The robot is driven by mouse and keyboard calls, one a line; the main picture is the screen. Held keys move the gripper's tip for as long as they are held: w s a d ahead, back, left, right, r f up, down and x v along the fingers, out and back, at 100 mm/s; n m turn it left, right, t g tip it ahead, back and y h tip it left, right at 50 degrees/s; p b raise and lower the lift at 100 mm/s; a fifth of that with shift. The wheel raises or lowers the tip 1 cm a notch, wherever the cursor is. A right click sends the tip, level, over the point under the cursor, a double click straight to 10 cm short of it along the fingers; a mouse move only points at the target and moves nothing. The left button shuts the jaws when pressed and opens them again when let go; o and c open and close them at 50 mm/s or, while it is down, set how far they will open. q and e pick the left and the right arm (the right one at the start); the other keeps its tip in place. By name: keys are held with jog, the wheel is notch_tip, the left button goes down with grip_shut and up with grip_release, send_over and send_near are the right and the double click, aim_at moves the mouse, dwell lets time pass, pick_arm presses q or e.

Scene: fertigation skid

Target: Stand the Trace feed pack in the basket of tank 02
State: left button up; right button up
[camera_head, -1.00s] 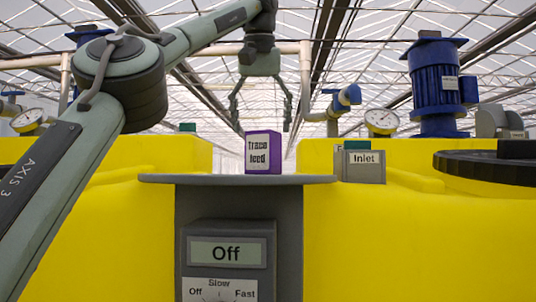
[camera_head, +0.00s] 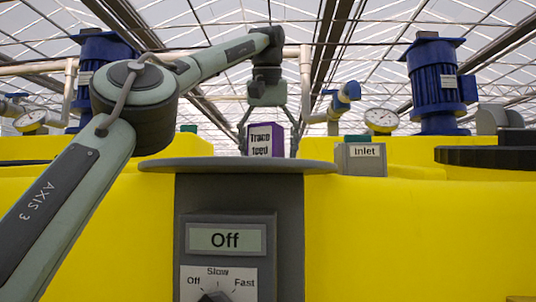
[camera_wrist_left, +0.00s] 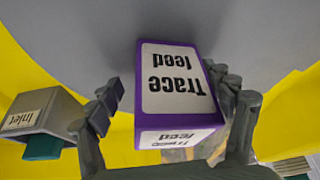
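The Trace feed pack (camera_head: 265,140), a purple box with white labels, stands upright on a grey rounded shelf (camera_head: 190,166) between two yellow tanks. My left gripper (camera_head: 268,147) points down over it, one finger on each side. In the left wrist view the pack (camera_wrist_left: 180,80) is between the fingers. A gap shows between it and the finger on the picture's left; the other finger is very close, and contact cannot be told. The gripper is open. My right gripper is not in view. No basket or tank number can be made out.
A grey Inlet box (camera_head: 361,158) stands right of the shelf; it also shows in the left wrist view (camera_wrist_left: 40,120). A blue motor (camera_head: 437,85), a gauge (camera_head: 381,119) and pipes rise behind. Below the shelf is a control box (camera_head: 228,240) reading Off.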

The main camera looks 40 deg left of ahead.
aim_at(268, 132)
pick_arm(q)
jog(key=shift+f, duration=0.1)
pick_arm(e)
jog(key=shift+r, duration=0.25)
pick_arm(q)
jog(key=shift+c, duration=0.6)
jog(key=c, duration=1.6)
jog(key=shift+o, duration=0.2)
notch_tip(268, 132, up, 4)
jog(key=p, duration=0.4)
jog(key=s+a+r+p, duration=0.1)
jog(key=s+a+r, duration=0.2)
jog(key=s+r, duration=0.4)
jog(key=shift+s, duration=2.15)
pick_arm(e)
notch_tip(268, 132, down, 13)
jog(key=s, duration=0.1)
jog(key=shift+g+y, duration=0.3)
